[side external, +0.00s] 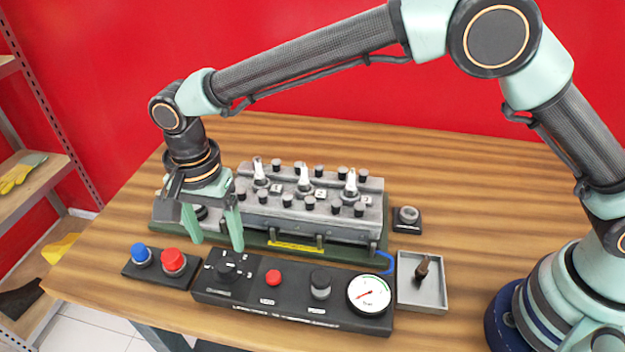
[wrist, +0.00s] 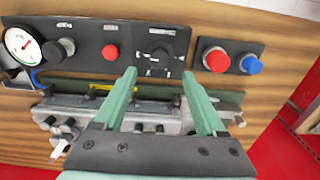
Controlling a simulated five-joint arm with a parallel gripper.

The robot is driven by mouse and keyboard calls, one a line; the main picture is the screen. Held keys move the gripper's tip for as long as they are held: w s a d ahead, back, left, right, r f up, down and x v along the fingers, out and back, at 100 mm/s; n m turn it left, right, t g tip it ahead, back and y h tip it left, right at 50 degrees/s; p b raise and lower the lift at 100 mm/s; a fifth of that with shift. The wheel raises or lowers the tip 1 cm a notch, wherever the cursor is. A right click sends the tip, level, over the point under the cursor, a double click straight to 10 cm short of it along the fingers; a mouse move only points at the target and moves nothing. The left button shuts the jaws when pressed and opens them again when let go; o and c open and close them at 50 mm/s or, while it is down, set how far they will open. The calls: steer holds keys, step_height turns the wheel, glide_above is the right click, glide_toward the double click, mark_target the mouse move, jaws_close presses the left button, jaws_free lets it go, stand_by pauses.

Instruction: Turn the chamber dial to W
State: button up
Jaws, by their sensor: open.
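The chamber dial appears to be the black knob (side external: 228,271) with small white marks around it, at the left end of a black control panel (side external: 250,306). I cannot read its letters or its pointer setting. It also shows in the wrist view as a black dial (wrist: 159,58), beyond the gap between the fingertips. My gripper (side external: 217,245) is open and empty, with its pale green fingers pointing down above the area just behind the dial. In the wrist view my gripper (wrist: 159,72) has its two fingertips apart, nothing between them.
The panel also carries a red button (side external: 273,277), a black knob (side external: 320,285) and a gauge (side external: 369,294). A box with blue and red buttons (side external: 173,262) sits left. The engine block (side external: 310,220) stands behind. A grey tray (side external: 428,300) lies right.

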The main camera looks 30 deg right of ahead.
mark_target(226, 264)
step_height(226, 264, down, 7)
steer(key=shift+r, duration=0.1)
stand_by(0.3)
jaws_close()
